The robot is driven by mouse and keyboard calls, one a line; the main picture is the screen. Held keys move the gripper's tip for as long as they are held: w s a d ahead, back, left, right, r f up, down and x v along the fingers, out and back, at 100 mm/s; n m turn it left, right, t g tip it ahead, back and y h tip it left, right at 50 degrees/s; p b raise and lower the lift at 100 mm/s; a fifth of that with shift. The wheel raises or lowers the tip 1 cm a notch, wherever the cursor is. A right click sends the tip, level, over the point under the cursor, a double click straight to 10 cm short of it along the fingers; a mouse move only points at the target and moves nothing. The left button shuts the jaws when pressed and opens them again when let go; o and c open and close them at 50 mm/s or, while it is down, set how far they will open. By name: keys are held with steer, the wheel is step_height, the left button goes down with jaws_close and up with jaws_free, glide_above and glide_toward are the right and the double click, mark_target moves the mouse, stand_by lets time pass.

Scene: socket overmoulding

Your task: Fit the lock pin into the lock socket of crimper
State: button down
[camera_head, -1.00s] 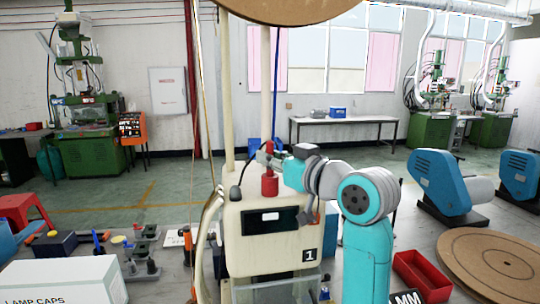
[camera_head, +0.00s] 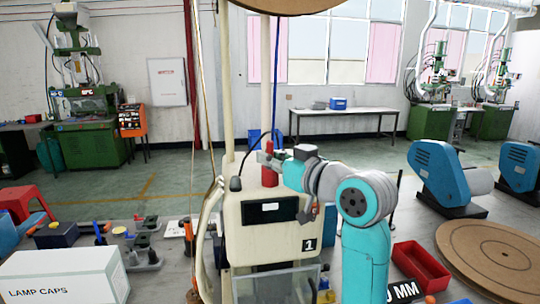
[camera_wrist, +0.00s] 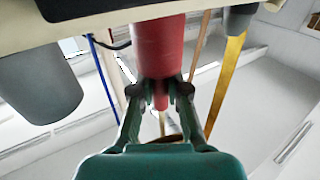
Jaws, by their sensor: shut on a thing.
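The crimper (camera_head: 268,225) is a cream machine marked 1 with a dark display. A thick red cylinder (camera_head: 270,176) stands upright on its top and looks like the lock socket; it also shows in the wrist view (camera_wrist: 160,42). My gripper (camera_head: 266,160) is above the crimper's top. In the wrist view my gripper (camera_wrist: 160,92) is shut on a thin red piece (camera_wrist: 160,102), likely the lock pin. That piece lines up with the thick red cylinder. The contact between them is partly hidden by the fingers, so I cannot tell how deep it sits.
A black cable (camera_head: 236,183) and a cream post (camera_head: 229,90) stand left of the red cylinder. In the wrist view, dark grey cylindrical parts (camera_wrist: 38,88) flank it. A white box (camera_head: 65,276) is at front left. A red tray (camera_head: 420,265) is at front right.

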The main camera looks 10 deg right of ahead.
steer(key=c, duration=1.1)
jaws_free()
steer(key=shift+f, duration=0.1)
steer(key=v, duration=1.2)
